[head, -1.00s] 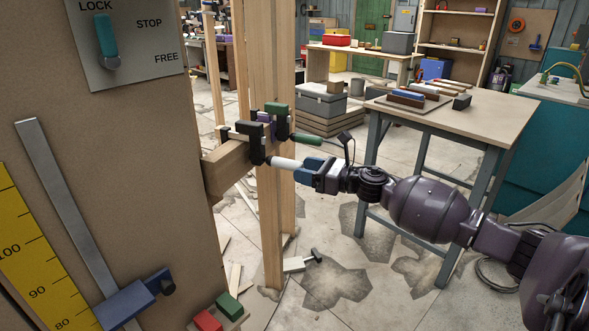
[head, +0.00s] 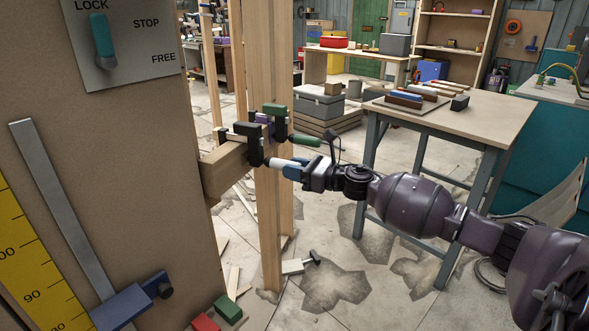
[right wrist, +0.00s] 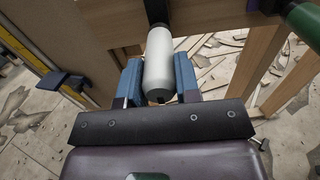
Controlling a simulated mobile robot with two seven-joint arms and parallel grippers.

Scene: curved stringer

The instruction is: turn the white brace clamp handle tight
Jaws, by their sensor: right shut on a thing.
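The white handle (head: 280,163) of the dark brace clamp (head: 252,143) points right from the clamp, which sits on the wooden beam beside the upright post. In the right wrist view the white handle (right wrist: 159,60) lies lengthwise between my two blue fingers. My right gripper (head: 291,169) is shut on this handle; in the right wrist view the gripper (right wrist: 158,68) has a finger on each side of it. The fingers hide part of the handle in the head view. My left gripper is not in view.
A second clamp with a green handle (head: 305,140) sits just behind and above the white one, close to my gripper. The wooden post (head: 268,225) stands below the clamps. A brown panel (head: 150,200) fills the left. A workbench (head: 465,115) stands behind my right arm.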

